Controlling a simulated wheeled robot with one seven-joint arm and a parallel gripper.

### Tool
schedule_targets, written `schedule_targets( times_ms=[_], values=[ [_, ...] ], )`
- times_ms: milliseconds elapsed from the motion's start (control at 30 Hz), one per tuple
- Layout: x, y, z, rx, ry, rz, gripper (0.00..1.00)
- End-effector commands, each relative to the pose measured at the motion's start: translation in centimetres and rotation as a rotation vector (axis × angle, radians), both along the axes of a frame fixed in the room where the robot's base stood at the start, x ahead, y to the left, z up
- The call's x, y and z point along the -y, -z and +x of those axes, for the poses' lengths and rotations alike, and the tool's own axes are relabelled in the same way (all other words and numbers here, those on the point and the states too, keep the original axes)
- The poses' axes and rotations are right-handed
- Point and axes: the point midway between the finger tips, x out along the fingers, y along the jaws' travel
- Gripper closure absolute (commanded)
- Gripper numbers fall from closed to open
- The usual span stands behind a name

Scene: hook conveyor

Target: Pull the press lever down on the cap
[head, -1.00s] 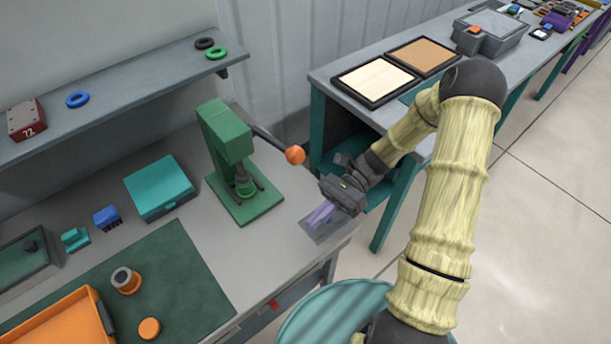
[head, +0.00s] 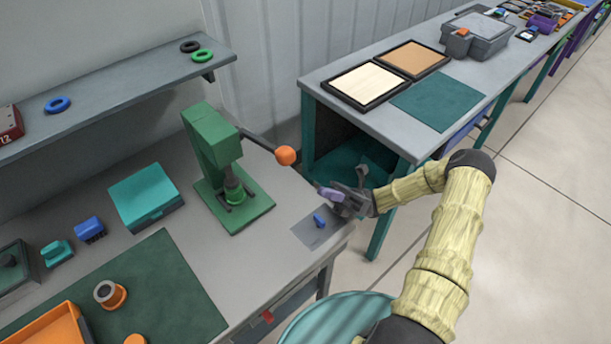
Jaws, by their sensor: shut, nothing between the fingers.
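The green press (head: 212,145) stands on its green base plate on the grey workbench. Its dark press lever (head: 257,139) sticks out to the right and ends in an orange ball knob (head: 285,155).
A small blue peg (head: 318,220) stands on a grey plate (head: 306,234) just below my gripper. A teal box (head: 145,196) is left of the press. A shelf (head: 120,90) runs behind. A second table (head: 375,110) stands at the right.

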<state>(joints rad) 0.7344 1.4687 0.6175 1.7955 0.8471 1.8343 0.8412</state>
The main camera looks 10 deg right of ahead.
Motion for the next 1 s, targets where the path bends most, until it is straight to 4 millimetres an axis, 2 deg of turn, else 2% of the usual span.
schedule_targets(
  times_ms=[167,667,800,1000],
  values=[
    [-1.2,-1.4,-0.4,0.000,-0.002,-0.001,1.00],
    [-7.1,-7.5,-2.4,0.000,-0.004,-0.001,1.00],
    [-7.3,-9.5,-1.8,0.002,-0.002,-0.002,1.00],
    [-7.5,-10.6,-1.4,0.001,-0.001,-0.002,1.00]
  ],
)
